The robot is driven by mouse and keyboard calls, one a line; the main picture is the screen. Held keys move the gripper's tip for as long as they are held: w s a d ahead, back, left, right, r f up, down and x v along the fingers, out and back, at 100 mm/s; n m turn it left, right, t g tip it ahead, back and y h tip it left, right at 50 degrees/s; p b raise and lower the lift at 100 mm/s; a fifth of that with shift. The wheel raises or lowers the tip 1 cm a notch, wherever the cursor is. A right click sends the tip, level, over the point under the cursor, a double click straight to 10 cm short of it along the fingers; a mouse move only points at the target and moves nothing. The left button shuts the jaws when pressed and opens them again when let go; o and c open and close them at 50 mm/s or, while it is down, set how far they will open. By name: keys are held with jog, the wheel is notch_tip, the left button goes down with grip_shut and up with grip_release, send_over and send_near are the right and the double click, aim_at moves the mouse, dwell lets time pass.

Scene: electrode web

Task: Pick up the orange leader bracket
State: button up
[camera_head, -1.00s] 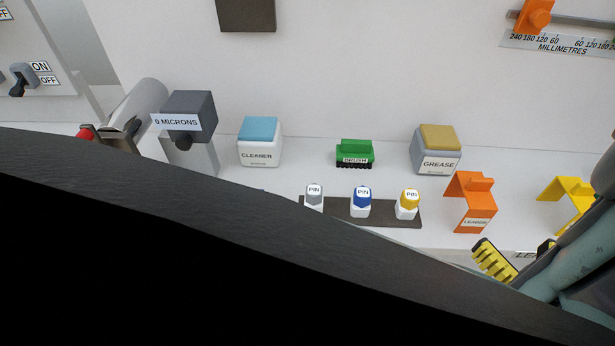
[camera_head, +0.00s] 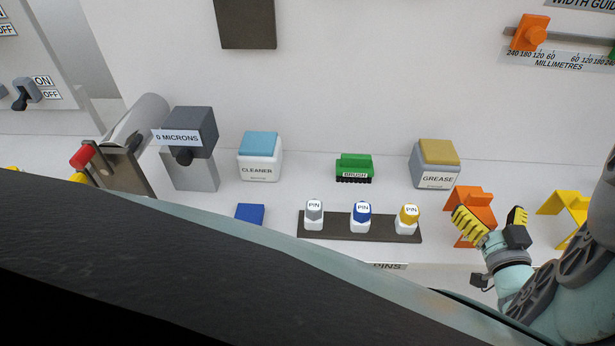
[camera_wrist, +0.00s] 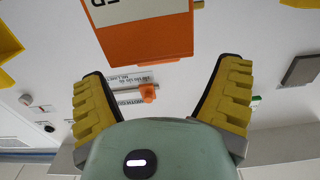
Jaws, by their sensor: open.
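The orange leader bracket (camera_head: 478,199) stands on the white shelf at the right, partly hidden behind my gripper. In the wrist view the bracket (camera_wrist: 150,45) is large at the top middle, with part of its white label showing upside down. My gripper (camera_head: 490,220) is in front of the bracket, with its yellow ribbed fingers spread. In the wrist view the open jaws (camera_wrist: 165,78) are empty, and the bracket is ahead of the fingertips, in line with the gap. I see no clear contact.
A yellow bracket (camera_head: 566,205) stands close on the right. The grease box (camera_head: 436,165) is behind to the left. A dark pin tray (camera_head: 335,231) holds grey, blue and yellow pins. An orange slider (camera_head: 529,33) sits on the wall rail above. Bare shelf lies between tray and bracket.

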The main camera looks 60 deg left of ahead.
aim_at(482, 199)
jog(key=x, duration=0.4)
jog(key=shift+w+a+f, duration=0.1)
jog(key=shift+w, duration=0.05)
jog(key=c, duration=1.3)
